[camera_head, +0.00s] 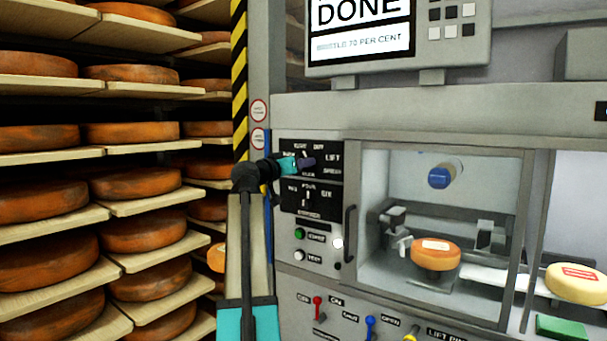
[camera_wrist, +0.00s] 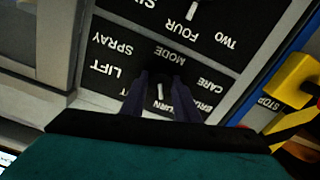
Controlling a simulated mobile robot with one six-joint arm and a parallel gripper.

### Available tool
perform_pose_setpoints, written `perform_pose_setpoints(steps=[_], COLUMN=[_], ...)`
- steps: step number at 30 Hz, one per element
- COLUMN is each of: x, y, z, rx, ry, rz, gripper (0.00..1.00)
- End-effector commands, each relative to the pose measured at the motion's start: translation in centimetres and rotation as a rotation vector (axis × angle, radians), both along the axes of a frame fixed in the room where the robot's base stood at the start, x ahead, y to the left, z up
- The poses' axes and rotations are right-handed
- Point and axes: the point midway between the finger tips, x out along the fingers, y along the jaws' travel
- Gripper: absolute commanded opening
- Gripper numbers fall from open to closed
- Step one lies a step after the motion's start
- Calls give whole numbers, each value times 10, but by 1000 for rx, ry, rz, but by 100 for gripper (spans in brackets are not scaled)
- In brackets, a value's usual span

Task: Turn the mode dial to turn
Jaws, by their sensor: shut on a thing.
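The mode dial (camera_wrist: 160,92) is on a black panel (camera_wrist: 110,45) marked MODE, which appears upside down in the wrist view. Its labels LIFT, SPRAY, CARE and a partly covered TURN show around it. My gripper (camera_wrist: 161,84) is shut on the dial, with one dark finger on each side of it. A short white mark shows between the fingers; I cannot tell for sure which label it points to. In the head view, my gripper (camera_head: 307,162) reaches the upper panel from the left and hides the dial.
A second dial panel (camera_head: 310,198) is just below, with green and white buttons (camera_head: 299,234) under it. A door handle (camera_head: 349,235) and a glazed chamber holding a cheese wheel (camera_head: 436,257) are to the right. Shelves of cheese wheels (camera_head: 135,230) fill the left. The screen (camera_head: 360,25) reads DONE.

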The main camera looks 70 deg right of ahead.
Motion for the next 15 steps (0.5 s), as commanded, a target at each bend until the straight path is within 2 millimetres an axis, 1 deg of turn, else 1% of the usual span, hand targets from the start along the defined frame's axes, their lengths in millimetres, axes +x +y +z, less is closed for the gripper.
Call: perform_pose_setpoints(steps=[1,15], x=[-1,-2], y=[1,1], z=[-5,-2], rx=[0,-14], ry=[-16,-73], rz=[-3,-5], gripper=[6,6])
